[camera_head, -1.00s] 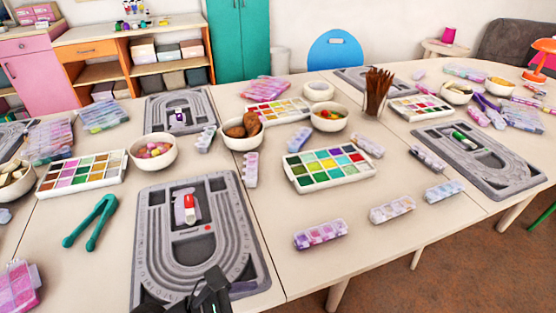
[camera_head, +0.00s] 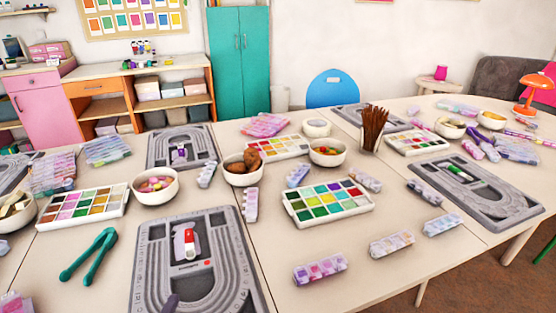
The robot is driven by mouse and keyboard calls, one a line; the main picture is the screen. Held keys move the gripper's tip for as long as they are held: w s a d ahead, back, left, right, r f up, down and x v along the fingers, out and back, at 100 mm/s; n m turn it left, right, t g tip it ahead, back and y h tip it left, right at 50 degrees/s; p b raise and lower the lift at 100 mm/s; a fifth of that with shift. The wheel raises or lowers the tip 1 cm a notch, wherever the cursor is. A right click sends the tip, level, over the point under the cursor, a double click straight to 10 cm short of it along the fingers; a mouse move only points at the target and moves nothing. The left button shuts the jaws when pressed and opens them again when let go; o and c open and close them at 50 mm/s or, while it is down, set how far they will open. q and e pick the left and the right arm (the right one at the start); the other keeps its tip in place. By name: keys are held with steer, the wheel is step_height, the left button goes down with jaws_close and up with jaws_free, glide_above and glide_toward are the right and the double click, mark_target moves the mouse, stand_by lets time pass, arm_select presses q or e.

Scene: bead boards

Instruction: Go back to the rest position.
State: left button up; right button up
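The task names no object, only a rest position for my arms. Neither gripper can be made out in the camera_head view. A small dark rounded shape shows at the bottom edge, over the near grey bead board (camera_head: 152,262). It may be a tip of one of my arms, but too little shows to tell which. A red and white piece (camera_head: 190,243) lies in the middle recess of that board.
A teal tweezer-like tool (camera_head: 90,256) lies left of the near board. A paint-coloured bead tray (camera_head: 328,203), bowls such as the one of pink beads (camera_head: 155,186), and a cup of brown sticks (camera_head: 373,130) crowd the table. Bare tabletop shows at the front right.

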arm_select(q)
steer(key=s+f+n+g+p, duration=0.4)
steer(key=s+f+p, duration=0.1)
steer(key=s, duration=0.5)
steer(key=s+a+f+n+g+p, duration=0.1)
steer(key=s+f+n+g+p, duration=0.3)
steer(key=s, duration=0.6)
steer(key=s+f+n+g+h+p, duration=0.1)
steer(key=s+f+n+g+p, duration=0.2)
steer(key=s, duration=0.7)
step_height(320, 180, down, 6)
steer(key=g+p, duration=0.2)
steer(key=p, duration=0.2)
steer(key=shift+a+r+n, duration=0.2)
steer(key=shift+a+n, duration=0.15)
steer(key=shift+n, duration=0.05)
arm_select(e)
steer(key=w+a+r, duration=0.2)
steer(key=r, duration=0.6)
steer(key=w+a+r+t, duration=0.1)
steer(key=w+r, duration=0.1)
steer(key=r, duration=0.6)
steer(key=shift+w+a+y, duration=0.3)
steer(key=shift+a, duration=0.05)
arm_select(q)
steer(key=shift+s, duration=0.1)
